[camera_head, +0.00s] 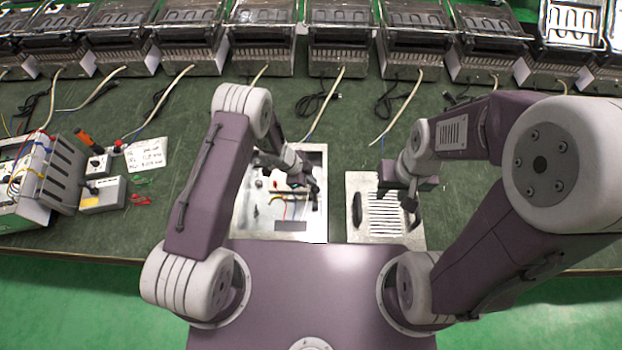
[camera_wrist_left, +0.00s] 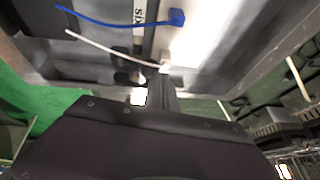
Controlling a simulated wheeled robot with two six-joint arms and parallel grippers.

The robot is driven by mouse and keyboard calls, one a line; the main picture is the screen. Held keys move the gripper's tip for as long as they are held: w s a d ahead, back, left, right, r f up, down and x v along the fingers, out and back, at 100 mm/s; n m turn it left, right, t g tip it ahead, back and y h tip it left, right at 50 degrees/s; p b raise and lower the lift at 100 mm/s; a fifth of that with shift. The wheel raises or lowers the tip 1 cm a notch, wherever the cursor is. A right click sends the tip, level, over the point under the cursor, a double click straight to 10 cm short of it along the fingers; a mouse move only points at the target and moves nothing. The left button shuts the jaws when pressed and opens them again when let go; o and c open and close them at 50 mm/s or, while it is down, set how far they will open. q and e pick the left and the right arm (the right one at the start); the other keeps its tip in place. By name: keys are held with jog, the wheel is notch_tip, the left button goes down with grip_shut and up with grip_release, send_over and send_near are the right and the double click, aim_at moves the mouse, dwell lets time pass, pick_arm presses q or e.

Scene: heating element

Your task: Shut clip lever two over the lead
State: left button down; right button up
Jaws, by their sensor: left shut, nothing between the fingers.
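The open metal housing (camera_head: 240,222) lies in front of me, with thin coloured leads inside. My left gripper (camera_head: 308,182) is over its right part, shut and empty; its narrow fingers also show in the left wrist view (camera_wrist_left: 160,92). There, a white lead (camera_wrist_left: 112,50) runs to a small pale end piece (camera_wrist_left: 165,68) right by the fingertips; I cannot tell whether they touch. A blue lead (camera_wrist_left: 110,20) ends in a blue block (camera_wrist_left: 176,17) farther off. I cannot make out clip lever two or its position. My right gripper (camera_head: 410,198) is above a slotted metal panel; its fingers are unclear.
The slotted panel (camera_head: 360,232) with a black handle lies right of the housing. A row of heater units (camera_head: 265,55) with pale cables lines the back. At left are a grey rack (camera_head: 62,170), small meter boxes (camera_head: 102,197) and a paper note (camera_head: 147,153).

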pick_arm(q)
jog(key=shift+w+f, duration=0.1)
jog(key=shift+f, duration=0.05)
jog(key=shift+w+f, duration=0.25)
pick_arm(e)
jog(key=shift+r, duration=0.25)
jog(key=shift+s, duration=0.1)
pick_arm(q)
jog(key=shift+r+p, duration=0.1)
jog(key=shift+p, duration=0.2)
pick_arm(e)
jog(key=shift+r, duration=0.1)
